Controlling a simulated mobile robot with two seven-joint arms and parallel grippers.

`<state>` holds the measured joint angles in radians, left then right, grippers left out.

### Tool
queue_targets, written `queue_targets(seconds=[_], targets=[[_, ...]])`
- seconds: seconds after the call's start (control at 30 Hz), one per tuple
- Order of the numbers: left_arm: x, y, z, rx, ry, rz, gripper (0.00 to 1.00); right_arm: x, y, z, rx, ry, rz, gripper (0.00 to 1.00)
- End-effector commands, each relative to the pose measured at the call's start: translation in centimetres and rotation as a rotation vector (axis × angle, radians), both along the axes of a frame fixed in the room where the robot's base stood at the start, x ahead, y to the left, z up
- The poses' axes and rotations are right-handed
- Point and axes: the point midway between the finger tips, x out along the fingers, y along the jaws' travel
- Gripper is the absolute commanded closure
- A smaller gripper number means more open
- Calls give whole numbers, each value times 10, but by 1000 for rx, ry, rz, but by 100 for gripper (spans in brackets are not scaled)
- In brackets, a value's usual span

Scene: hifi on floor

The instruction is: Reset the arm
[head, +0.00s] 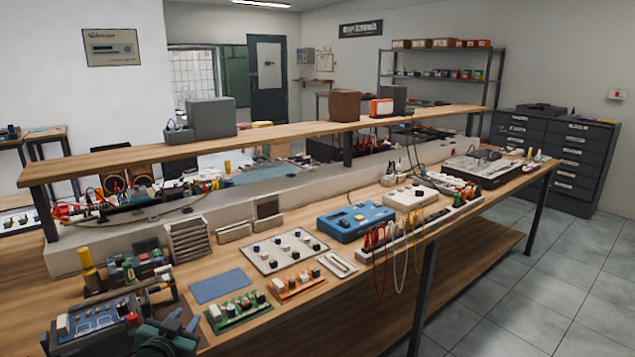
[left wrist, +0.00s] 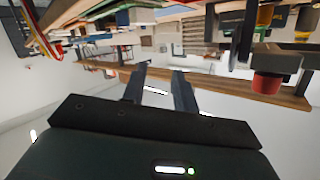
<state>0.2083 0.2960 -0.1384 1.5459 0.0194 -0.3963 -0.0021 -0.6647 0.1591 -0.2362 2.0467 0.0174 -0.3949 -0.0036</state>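My left gripper (head: 182,321) shows at the bottom left of the head view, dark, near the front edge of the workbench (head: 300,318). In the left wrist view, which is upside down, the two dark fingers of this left gripper (left wrist: 158,73) stand apart with nothing held between them. Bench and shelf show beyond them. My right gripper is in neither view.
Close by are a blue-grey device (head: 92,322), a blue mat (head: 220,286) and a green circuit board (head: 237,311). A raised shelf (head: 275,133) runs behind. Open floor (head: 535,300) lies at right.

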Motion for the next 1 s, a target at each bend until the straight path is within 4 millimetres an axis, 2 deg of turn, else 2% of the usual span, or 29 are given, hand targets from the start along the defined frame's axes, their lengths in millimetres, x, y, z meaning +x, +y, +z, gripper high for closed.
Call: queue_targets(seconds=[0.03, 0.1, 0.17, 0.23, 0.3, 0.4, 0.5, 0.6, 0.7, 1.0], targets=[[-24, -15, -25, -13, 40, -23, 71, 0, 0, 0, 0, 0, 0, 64], [-59, -36, -54, -37, 90, -52, 71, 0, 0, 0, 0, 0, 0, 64], [-94, -54, -77, -62, 137, -77, 71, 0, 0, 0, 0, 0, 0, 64], [-138, -75, -100, -97, 193, -103, 71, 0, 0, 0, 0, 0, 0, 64], [-182, -94, -116, -134, 248, -123, 71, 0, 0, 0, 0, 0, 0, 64], [-237, -115, -129, -187, 313, -141, 71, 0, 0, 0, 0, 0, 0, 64], [-276, -129, -133, -228, 361, -146, 71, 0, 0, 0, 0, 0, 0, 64], [-299, -137, -133, -253, 391, -149, 71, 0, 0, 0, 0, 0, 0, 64], [-310, -140, -133, -264, 403, -150, 71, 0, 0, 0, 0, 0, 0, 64], [-311, -141, -133, -265, 405, -149, 71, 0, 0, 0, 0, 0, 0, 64]])
